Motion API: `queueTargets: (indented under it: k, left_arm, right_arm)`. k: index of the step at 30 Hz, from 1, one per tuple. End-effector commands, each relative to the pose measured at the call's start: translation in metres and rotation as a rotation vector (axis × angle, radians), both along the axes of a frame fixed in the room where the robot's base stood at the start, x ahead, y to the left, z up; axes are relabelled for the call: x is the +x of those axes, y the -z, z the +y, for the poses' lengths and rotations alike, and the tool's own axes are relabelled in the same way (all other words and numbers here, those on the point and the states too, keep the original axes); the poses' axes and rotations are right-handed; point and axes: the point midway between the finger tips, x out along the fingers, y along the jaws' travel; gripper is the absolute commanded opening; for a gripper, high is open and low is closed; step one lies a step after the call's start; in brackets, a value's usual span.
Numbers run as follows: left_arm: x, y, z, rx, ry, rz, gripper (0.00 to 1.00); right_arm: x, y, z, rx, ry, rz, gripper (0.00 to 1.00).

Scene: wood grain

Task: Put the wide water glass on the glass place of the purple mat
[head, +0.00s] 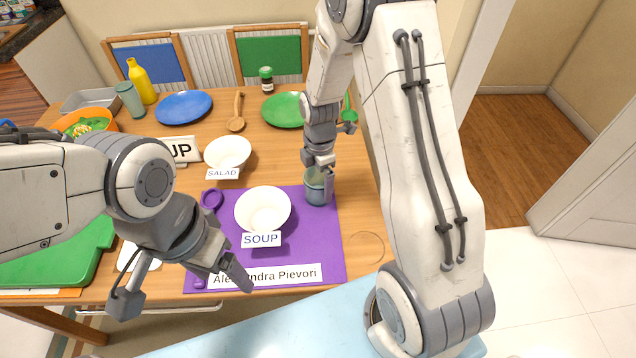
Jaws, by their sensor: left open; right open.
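The wide water glass (316,192), bluish and see-through, stands upright on the upper right corner of the purple mat (320,250). My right gripper (320,176) is open at the glass, with its fingers down at the rim; whether they touch it I cannot tell. My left gripper (232,270) is open and empty over the mat's front left, near the name card (265,276). A white bowl (263,210) with a SOUP label (261,239) is on the mat, left of the glass.
A white SALAD bowl (228,153) stands behind the mat. A blue plate (184,107), green plate (285,109), yellow bottle (142,82), tall greenish cup (130,100) and wooden spoon (236,115) are further back. A thin ring outline (367,247) lies on bare table right of the mat.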

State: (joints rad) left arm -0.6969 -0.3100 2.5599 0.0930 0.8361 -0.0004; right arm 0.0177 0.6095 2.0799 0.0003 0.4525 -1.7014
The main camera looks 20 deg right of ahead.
Motion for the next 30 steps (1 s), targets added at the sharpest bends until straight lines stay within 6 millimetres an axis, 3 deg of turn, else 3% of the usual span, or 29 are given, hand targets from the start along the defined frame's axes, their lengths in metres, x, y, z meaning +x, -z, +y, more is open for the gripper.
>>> queueTargets:
  k: [12, 20, 25, 30]
  left_arm:
    - [0.000, -0.003, 0.000, 0.000, 0.000, 0.000, 0.77]
    - [0.000, -0.003, 0.000, 0.000, 0.000, 0.000, 0.77]
    - [0.000, -0.003, 0.000, 0.000, 0.000, 0.000, 0.77]
    - [0.000, -0.003, 0.000, 0.000, 0.000, 0.000, 0.77]
  right_arm:
    - [0.001, -0.087, 0.000, 0.000, 0.000, -0.006, 1.00]
    - [-0.004, -0.112, 0.007, 0.001, 0.020, -0.004, 1.00]
    - [-0.040, -0.135, 0.057, 0.018, 0.197, -0.014, 1.00]
    - [-0.115, -0.160, 0.113, 0.049, 0.513, -0.007, 1.00]
